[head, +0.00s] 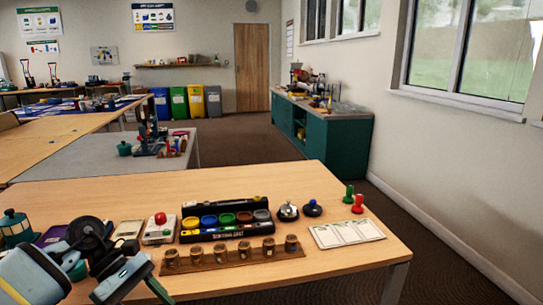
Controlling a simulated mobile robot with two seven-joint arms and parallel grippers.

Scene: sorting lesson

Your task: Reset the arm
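My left arm (35,277) comes in at the lower left corner, over the near left part of the front table. It shows light blue shells and black round joints, and it is folded close to the camera. The end of it (122,277) is low at the bottom edge, left of the wooden strip; its fingers are not clear enough to tell open from shut. I see nothing clearly held there. My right arm and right gripper are not in view.
The front table (330,196) holds a black sorting tray (188,238) with coloured bowls, a wooden strip (205,262) of small cups, a red-button box (159,230), a white card (346,233), and red (358,204) and green (348,195) pegs. A teal lantern (14,228) stands beside my arm.

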